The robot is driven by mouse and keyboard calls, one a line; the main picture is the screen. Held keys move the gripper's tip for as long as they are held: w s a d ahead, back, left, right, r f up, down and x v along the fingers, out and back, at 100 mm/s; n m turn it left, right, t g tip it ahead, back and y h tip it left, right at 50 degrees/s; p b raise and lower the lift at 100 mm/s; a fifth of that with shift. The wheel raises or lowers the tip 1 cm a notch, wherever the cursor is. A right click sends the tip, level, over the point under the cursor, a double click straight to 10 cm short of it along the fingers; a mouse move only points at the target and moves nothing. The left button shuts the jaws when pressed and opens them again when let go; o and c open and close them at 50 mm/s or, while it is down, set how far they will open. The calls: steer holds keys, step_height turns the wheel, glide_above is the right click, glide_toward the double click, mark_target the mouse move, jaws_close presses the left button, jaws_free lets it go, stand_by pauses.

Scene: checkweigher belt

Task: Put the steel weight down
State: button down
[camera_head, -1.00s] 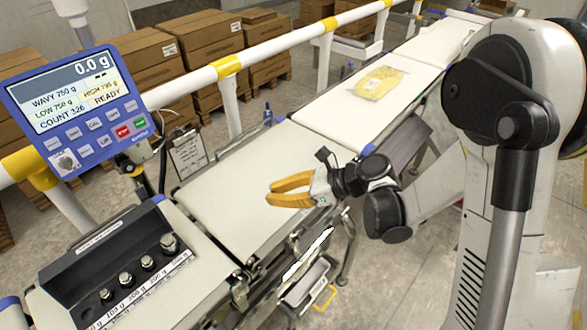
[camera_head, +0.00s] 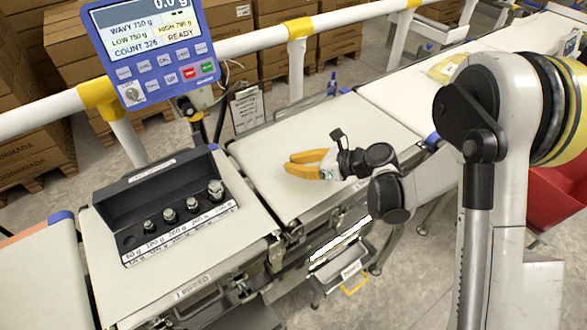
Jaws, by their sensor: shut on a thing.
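My gripper (camera_head: 290,164), with yellow fingers, is over the middle belt section, its fingertips pointing left. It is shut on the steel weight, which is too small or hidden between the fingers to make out. I cannot tell how high the fingers are above the belt. The dark weight rack (camera_head: 118,203) stands on the left belt section, left of my gripper. Several steel weights of rising size stand in it, the largest (camera_head: 216,191) at the right end. The hole at its left end (camera_head: 129,241) looks empty.
The weigher display (camera_head: 150,45) on its post stands behind the rack and shows 0.0 g and READY. The middle belt (camera_head: 262,152) is bare around my gripper. A yellow bag (camera_head: 446,69) lies on the far belt. A white and yellow rail (camera_head: 250,47) runs behind.

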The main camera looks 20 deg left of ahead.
steer(key=shift+f, duration=0.35)
steer(key=shift+f, duration=0.1)
steer(key=shift+f, duration=0.15)
steer(key=c, duration=1.6)
jaws_free()
steer(key=shift+d+r, duration=0.2)
steer(key=shift+r, duration=0.2)
steer(key=p+v, duration=0.3)
steer(key=v, duration=0.8)
steer(key=shift+s+d+r, duration=0.1)
steer(key=shift+d, duration=0.2)
